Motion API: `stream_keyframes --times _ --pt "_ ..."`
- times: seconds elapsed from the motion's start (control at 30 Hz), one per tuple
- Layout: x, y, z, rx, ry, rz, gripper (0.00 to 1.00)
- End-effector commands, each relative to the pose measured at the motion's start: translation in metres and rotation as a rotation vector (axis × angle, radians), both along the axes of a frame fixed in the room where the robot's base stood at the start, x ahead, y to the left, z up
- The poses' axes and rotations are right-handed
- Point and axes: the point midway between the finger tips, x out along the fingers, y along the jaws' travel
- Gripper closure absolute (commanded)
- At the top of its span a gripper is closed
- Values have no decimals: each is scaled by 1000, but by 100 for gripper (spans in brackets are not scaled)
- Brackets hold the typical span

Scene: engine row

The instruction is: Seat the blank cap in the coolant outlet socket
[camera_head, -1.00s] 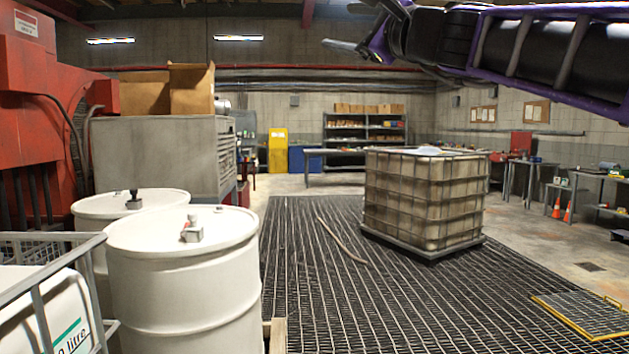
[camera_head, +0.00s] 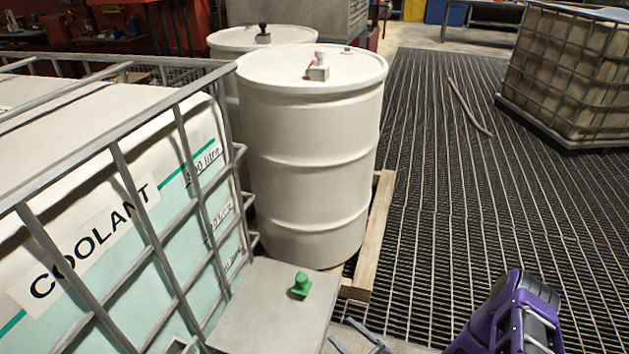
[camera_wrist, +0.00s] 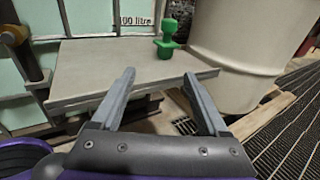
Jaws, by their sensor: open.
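I cannot make out the coolant outlet socket for certain in either view.
A metal cage (camera_head: 128,180) surrounds the tank. A white drum (camera_head: 310,165) stands close behind the shelf on a wooden pallet (camera_head: 370,240), with another drum behind it. Open floor grating (camera_head: 440,200) lies to the right. A brownish cylindrical fitting (camera_wrist: 14,35) shows at the wrist view's left.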

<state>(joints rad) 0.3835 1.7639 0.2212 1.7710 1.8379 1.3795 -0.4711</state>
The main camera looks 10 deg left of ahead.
Motion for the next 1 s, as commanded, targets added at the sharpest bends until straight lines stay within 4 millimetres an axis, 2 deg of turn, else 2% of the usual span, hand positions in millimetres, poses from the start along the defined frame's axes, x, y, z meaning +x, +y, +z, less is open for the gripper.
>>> stream_keyframes --times 0.1,0.23,0.7,1.0 --pt "-2 1 6 60 -9 -89 22" --pt "3 7 7 76 -16 -116 22" --pt "64 80 4 73 -15 -112 22" --pt "80 99 3 72 -13 -113 22"
